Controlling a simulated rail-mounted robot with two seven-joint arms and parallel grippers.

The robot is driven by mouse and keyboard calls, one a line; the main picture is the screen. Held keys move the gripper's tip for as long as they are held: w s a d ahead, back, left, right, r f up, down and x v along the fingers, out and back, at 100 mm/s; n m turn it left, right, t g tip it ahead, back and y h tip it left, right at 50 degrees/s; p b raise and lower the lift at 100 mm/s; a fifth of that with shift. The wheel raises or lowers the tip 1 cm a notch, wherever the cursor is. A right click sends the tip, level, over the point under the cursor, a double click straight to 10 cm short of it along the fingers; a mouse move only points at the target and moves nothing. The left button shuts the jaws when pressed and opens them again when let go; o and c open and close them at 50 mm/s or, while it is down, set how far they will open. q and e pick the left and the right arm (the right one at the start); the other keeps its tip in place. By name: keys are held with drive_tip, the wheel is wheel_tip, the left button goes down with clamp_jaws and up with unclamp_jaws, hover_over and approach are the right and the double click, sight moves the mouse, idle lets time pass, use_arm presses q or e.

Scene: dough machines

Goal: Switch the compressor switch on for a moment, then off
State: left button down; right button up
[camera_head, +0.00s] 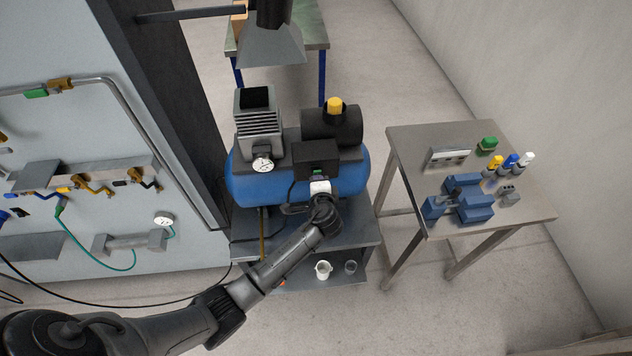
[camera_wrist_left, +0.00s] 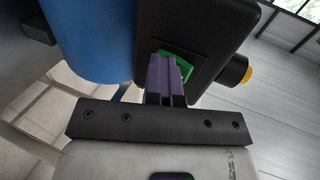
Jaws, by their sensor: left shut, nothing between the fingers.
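The compressor (camera_head: 250,188) has a blue tank and stands on a dark grey stand in the middle of the head view. Its black switch box (camera_head: 316,158) is on the near side, with a small green switch (camera_head: 317,170) on it. In the left wrist view the green switch (camera_wrist_left: 176,66) sits on the black box (camera_wrist_left: 202,35). My left gripper (camera_wrist_left: 167,75) is shut and empty, its fingertips at the green switch, partly covering it. I cannot tell whether they touch it, nor the switch's position. The left gripper also shows in the head view (camera_head: 318,178). My right gripper is not in view.
A white jug (camera_head: 323,269) and a glass (camera_head: 350,267) stand on the lower shelf. A metal table (camera_head: 410,158) with blue blocks and small bottles stands to the right. A wall panel with pipes (camera_head: 110,90) is on the left.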

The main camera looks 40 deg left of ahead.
use_arm(q)
drive_tip(key=shift+w+r+p, duration=0.1)
drive_tip(key=shift+r+p, duration=0.65)
drive_tip(key=shift+r, duration=0.2)
drive_tip(key=shift+s+d+r+p, duration=0.25)
drive_tip(key=shift+r+p, duration=0.1)
drive_tip(key=shift+p, duration=0.1)
drive_tip(key=p+v, duration=0.2)
drive_tip(key=v, duration=0.1)
drive_tip(key=shift+r, duration=0.1)
approach(317, 172)
drive_tip(key=s+d, duration=0.3)
drive_tip(key=shift+s+d+r+b, duration=0.35)
drive_tip(key=shift+s+r, duration=0.05)
drive_tip(key=shift+r, duration=0.3)
